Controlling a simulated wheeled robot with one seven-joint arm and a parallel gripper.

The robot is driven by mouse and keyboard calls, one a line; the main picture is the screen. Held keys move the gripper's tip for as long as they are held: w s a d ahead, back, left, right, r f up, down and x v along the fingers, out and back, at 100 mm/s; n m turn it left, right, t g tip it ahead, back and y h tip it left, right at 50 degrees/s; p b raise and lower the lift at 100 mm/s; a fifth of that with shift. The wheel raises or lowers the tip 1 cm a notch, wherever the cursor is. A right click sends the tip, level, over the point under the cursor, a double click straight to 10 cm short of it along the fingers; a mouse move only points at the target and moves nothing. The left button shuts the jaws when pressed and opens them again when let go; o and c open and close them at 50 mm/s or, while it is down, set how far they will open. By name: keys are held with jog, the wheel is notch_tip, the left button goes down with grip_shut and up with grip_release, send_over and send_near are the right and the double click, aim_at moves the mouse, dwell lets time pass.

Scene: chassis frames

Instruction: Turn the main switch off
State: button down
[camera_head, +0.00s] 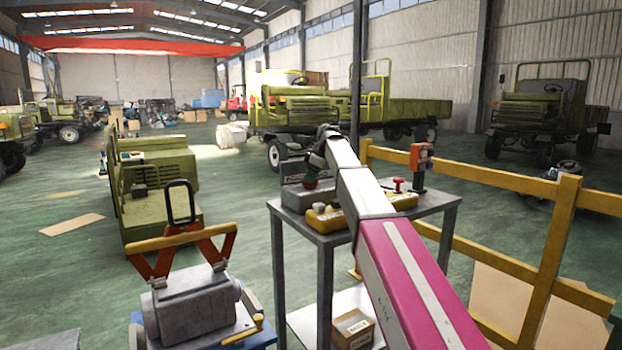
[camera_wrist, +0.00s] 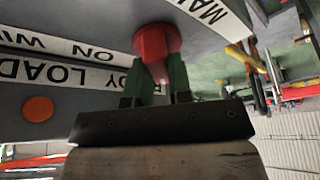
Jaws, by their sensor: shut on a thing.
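The main switch shows in the wrist view as a red knob (camera_wrist: 153,42) on a grey panel (camera_wrist: 100,18). White label strips run beside it, with upside-down lettering that includes "ON", "LOAD" and the start of a word, "MA". My gripper (camera_wrist: 160,82) has its two green fingers closed on either side of the knob. The knob's pointer position cannot be read clearly.
An orange round lamp or button (camera_wrist: 38,108) is on the panel. On the table are a yellow box (camera_head: 324,217), a red handle (camera_head: 398,185) and an orange device on a post (camera_head: 421,157). A yellow railing (camera_head: 553,240) stands right; a cart with a grey motor (camera_head: 190,305) stands left.

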jog(key=c, duration=1)
grip_release()
jog(key=shift+c, duration=0.2)
jog(key=shift+r, duration=0.1)
jog(key=v, duration=1)
jog(key=shift+r, duration=0.3)
jog(key=shift+d, duration=0.1)
